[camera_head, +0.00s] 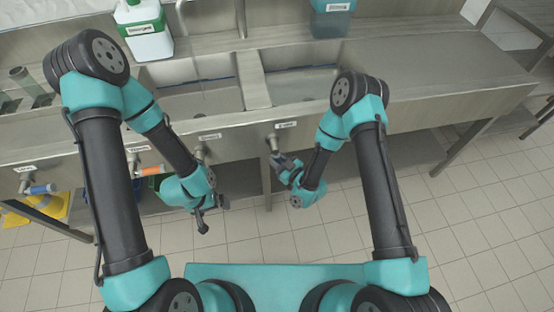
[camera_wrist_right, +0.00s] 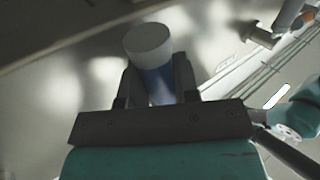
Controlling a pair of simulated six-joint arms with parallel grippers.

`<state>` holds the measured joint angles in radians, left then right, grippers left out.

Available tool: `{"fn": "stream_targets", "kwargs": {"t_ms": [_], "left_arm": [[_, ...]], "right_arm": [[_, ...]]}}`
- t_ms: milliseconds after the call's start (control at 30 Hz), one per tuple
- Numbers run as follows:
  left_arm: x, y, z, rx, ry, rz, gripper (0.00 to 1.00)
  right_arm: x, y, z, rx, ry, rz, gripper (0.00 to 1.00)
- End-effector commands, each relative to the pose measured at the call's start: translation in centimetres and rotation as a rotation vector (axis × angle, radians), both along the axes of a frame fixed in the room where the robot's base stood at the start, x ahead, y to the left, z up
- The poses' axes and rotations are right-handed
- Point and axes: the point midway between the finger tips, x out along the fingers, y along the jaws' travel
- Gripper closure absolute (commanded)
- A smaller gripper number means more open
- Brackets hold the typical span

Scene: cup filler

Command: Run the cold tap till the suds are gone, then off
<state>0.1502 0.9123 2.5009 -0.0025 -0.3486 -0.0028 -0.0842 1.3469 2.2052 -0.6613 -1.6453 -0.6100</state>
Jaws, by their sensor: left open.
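The sink has a left basin (camera_head: 200,97) and a right basin (camera_head: 300,86), both seeming to hold water; I cannot make out suds. A metal tap (camera_head: 273,143) sticks out from the front panel below the right basin. My right gripper (camera_head: 284,163) is at this tap. In the right wrist view its fingers (camera_wrist_right: 158,85) are closed around a blue handle with a pale end (camera_wrist_right: 150,45). My left gripper (camera_head: 212,209) is open, below another front tap (camera_head: 201,151). Its handle is hidden by my arm.
Further left on the panel are taps with an orange handle (camera_head: 150,171) and a blue handle (camera_head: 42,188). A detergent jug (camera_head: 146,36) and a blue-grey container (camera_head: 331,22) stand behind the basins. The right counter (camera_head: 430,65) is clear.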

Motion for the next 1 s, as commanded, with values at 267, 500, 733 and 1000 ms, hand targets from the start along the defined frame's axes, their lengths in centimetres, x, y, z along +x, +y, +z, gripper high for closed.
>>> {"fn": "stream_targets", "kwargs": {"t_ms": [267, 500, 733, 1000], "left_arm": [[0.0, 0.0, 0.0, 0.0, 0.0, 0.0, 0.0], [0.0, 0.0, 0.0, 0.0, 0.0, 0.0, 0.0], [0.0, 0.0, 0.0, 0.0, 0.0, 0.0, 0.0], [0.0, 0.0, 0.0, 0.0, 0.0, 0.0, 0.0]], "right_arm": [[-0.01, -0.01, 0.01, 0.0, 0.0, 0.0, 1.0], [-0.01, -0.02, 0.01, -0.001, 0.0, 0.0, 1.0], [0.05, -0.12, 0.09, -0.031, -0.007, 0.002, 1.0], [0.23, -0.18, 0.33, -0.152, -0.033, 0.016, 1.0]]}}
